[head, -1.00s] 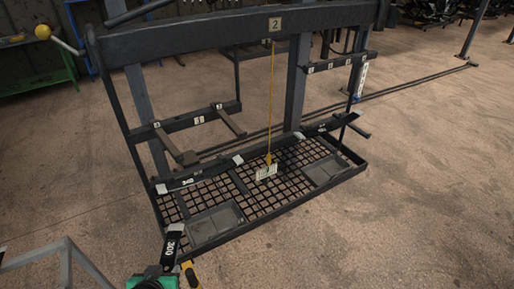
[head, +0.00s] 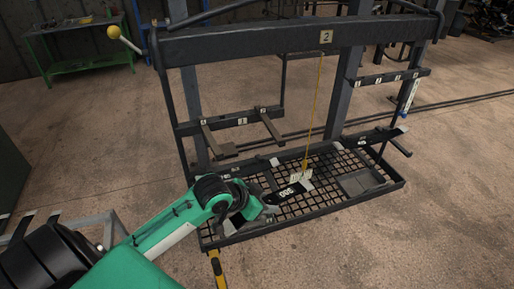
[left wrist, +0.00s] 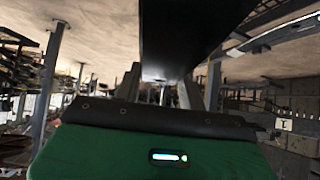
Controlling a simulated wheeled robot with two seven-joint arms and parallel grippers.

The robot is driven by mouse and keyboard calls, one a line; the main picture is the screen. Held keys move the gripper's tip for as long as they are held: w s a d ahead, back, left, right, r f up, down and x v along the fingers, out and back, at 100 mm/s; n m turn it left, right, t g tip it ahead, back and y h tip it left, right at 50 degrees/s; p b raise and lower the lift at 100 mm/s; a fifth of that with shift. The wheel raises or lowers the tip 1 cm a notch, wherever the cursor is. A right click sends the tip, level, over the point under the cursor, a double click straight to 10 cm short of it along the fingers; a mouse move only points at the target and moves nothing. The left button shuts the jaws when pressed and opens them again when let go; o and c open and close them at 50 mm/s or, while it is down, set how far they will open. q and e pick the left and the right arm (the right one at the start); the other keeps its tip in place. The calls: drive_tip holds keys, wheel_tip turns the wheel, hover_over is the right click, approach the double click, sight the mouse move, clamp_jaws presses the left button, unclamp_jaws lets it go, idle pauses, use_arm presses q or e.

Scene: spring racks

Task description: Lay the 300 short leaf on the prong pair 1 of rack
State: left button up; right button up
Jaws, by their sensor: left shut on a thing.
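The 300 short leaf (head: 291,192) is a dark flat bar with a white number label. My left gripper (head: 266,205) is shut on it and holds it out in front of the rack, over the mesh tray in the head view. In the left wrist view the dark leaf (left wrist: 190,35) runs up from the gripper (left wrist: 160,92). The rack (head: 262,42) is a dark frame with a "2" plate. Two prongs (head: 272,128) stick out from its left rail (head: 228,122); the small labels there are hard to read. My right gripper is not in view.
A mesh tray (head: 325,172) fills the rack's base. A yellow cord (head: 318,100) hangs at mid-rack, with a white tag (head: 300,176) low down. A right rail (head: 390,77) carries several labels. Another dark leaf (head: 372,137) lies at the right. The floor (head: 455,215) at right is clear.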

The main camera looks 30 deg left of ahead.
use_arm(q)
drive_tip(key=w+a+r+m+h+p, duration=0.1)
drive_tip(key=a+r, duration=0.1)
drive_tip(key=r, duration=0.4)
drive_tip(key=w+a+r+m+g+p, duration=0.1)
drive_tip(key=a+r+p, duration=0.1)
drive_tip(key=r, duration=0.5)
drive_tip(key=shift+a+r+m+h, duration=0.2)
drive_tip(key=shift+r+m+h, duration=0.1)
drive_tip(key=shift+m+h, duration=0.1)
drive_tip(key=w+a+f, duration=0.3)
drive_tip(key=w+a, duration=0.6)
drive_tip(key=a, duration=0.3)
drive_tip(key=shift+f, duration=0.3)
drive_tip(key=shift+w, duration=0.15)
